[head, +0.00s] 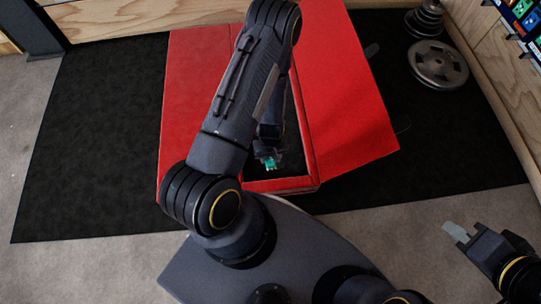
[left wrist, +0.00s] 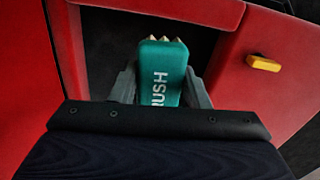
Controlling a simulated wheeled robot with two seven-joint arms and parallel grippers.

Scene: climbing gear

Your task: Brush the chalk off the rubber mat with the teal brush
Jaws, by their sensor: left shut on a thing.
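My left gripper (head: 268,152) is shut on the teal brush (left wrist: 160,72). In the left wrist view the brush sits between the two fingers, with part of its lettering reading "RUSH" and pale bristle tips at its far end. In the head view only a small teal part shows, over the dark opening of a red box (head: 182,90). The black rubber mat (head: 85,140) lies on the floor beneath the box. I cannot make out chalk on it. My right gripper (head: 460,232) is at the lower right, apart from everything; its finger opening is unclear.
A red panel (head: 350,100) slants out from the box's right side. In the left wrist view a yellow tab (left wrist: 263,63) sits on a red surface. Weight plates (head: 438,64) stand at the back right by a wooden wall (head: 490,60). The mat's left part is clear.

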